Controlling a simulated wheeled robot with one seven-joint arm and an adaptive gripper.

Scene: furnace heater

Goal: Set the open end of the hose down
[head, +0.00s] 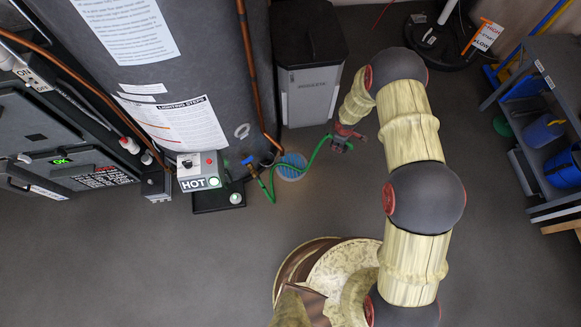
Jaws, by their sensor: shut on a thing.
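The thin green hose (316,151) runs from the brass-and-blue valve (249,161) at the foot of the grey tank, dips toward the floor and rises to my gripper. My gripper (339,141), dark with red parts, is shut on the hose near its far end, to the right of the tank. The exact open end is too small to make out. A round bluish floor drain (292,167) lies between the tank and my gripper, with the hose passing close by it.
The tall grey tank (215,70) with a control box (200,170) stands at the left. A grey bin (311,95) stands just behind my gripper. A shelf with blue buckets (541,131) is at the right. The floor in front is largely clear.

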